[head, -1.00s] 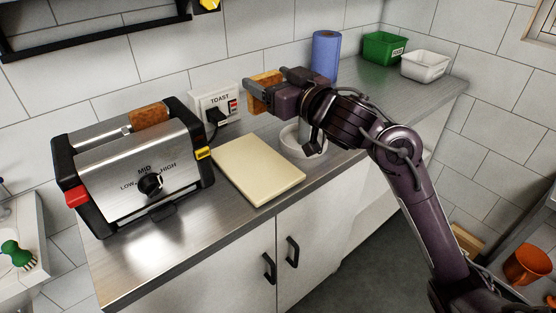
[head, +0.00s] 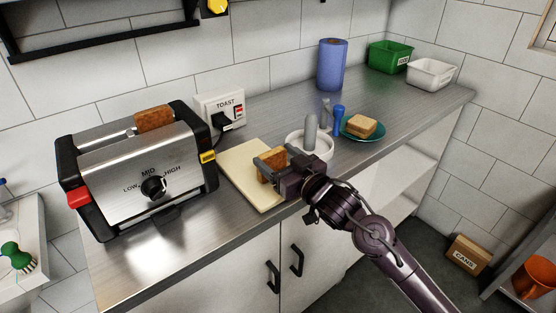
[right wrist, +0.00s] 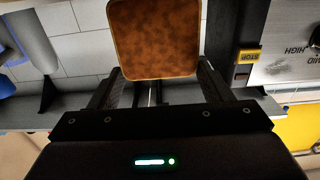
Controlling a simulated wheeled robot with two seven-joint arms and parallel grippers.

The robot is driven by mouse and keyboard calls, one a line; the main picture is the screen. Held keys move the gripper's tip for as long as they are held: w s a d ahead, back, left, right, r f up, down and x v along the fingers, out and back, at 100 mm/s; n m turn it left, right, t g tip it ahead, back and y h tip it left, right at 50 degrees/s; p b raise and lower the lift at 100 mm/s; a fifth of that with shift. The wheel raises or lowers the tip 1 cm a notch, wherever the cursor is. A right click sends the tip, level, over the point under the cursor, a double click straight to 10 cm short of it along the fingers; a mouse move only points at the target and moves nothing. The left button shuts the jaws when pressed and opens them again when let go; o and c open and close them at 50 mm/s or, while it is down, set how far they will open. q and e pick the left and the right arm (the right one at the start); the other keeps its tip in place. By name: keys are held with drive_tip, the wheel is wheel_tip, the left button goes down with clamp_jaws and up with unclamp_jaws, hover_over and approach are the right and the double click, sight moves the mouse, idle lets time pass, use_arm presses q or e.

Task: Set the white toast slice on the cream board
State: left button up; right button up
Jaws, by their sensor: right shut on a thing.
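My right gripper (head: 271,158) is shut on a toast slice (head: 268,171), held upright over the far right part of the cream board (head: 247,187). The slice looks golden brown, not white; in the right wrist view its browned face (right wrist: 154,40) sits beyond the fingers. I cannot tell whether its lower edge touches the board. The board lies flat on the steel counter, otherwise bare; the gripper hides part of its right side. A darker brown slice (head: 154,118) sticks out of the toaster (head: 140,170). My left gripper is not in view.
The toaster stands close to the board's left. A white round dish (head: 320,150) with a grey upright piece, a teal plate (head: 350,135) with bread and a blue utensil stand to the right. A blue roll (head: 332,65) and two bins are farther back.

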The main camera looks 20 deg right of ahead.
drive_tip(key=shift+f, duration=0.2)
drive_tip(key=shift+f, duration=0.1)
drive_tip(key=shift+f, duration=0.15)
drive_tip(key=o, duration=1)
drive_tip(key=shift+c, duration=0.2)
